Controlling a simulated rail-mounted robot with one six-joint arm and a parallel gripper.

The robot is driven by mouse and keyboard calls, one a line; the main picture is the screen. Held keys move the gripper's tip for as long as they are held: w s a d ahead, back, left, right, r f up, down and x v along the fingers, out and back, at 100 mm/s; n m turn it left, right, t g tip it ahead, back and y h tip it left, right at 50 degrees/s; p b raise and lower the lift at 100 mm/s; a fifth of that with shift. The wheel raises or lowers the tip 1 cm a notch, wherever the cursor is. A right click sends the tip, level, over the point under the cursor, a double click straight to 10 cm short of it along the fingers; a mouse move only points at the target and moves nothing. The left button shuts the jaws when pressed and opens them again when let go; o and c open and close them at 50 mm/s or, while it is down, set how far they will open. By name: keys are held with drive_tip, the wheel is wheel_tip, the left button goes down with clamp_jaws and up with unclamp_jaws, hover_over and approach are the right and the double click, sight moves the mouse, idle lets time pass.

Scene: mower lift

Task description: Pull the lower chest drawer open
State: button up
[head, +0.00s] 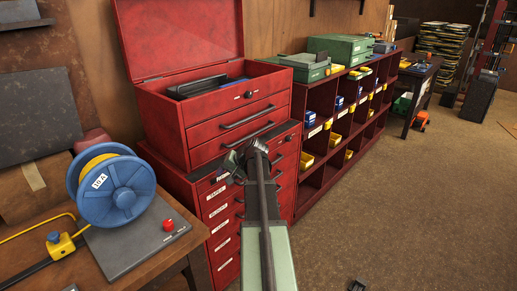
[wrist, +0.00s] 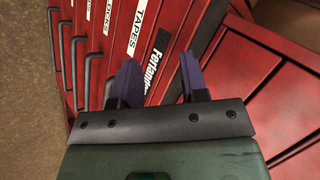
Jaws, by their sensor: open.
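The red tool chest (head: 220,105) stands on a red cabinet, its lid up. Its front has two drawers with dark bar handles. The lower chest drawer (head: 215,150) looks shut, with its handle (head: 248,135) across the front. My gripper (head: 246,158) is in front of the chest's base and the cabinet's top, just below that drawer, and hides part of the front. In the wrist view my gripper (wrist: 159,80) is open, with nothing seen between its two dark fingers. Behind them is a red front lettered "Forlanter" beside a "TAPES" label. I cannot tell whether a finger touches anything.
The labelled cabinet drawers (head: 223,222) lie below the chest. A workbench (head: 165,240) with a blue reel (head: 118,190) stands at left. A red shelf unit (head: 312,178) with small bins stands at right. The brown floor (head: 400,210) at right is mostly clear.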

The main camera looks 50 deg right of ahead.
drive_tip(key=s+d+r+m+t+h+b, duration=0.1)
drive_tip(key=d+m+t, duration=0.15)
drive_tip(key=d, duration=0.75)
drive_tip(key=s+d+m+t+h+b, duration=0.1)
drive_tip(key=s+d+m+t+h, duration=0.15)
drive_tip(key=d, duration=0.65)
drive_tip(key=m+t+h, duration=0.1)
drive_tip(key=m+t, duration=0.1)
drive_tip(key=m, duration=0.1)
approach(255, 134)
drive_tip(key=shift+n+t, duration=0.3)
drive_tip(key=x, duration=0.3)
drive_tip(key=b+x, duration=0.1)
drive_tip(key=x, duration=0.3)
drive_tip(key=b+x, duration=0.1)
drive_tip(key=x, duration=0.3)
drive_tip(key=shift+s+f, duration=0.15)
drive_tip(key=shift+f, duration=0.2)
clamp_jaws()
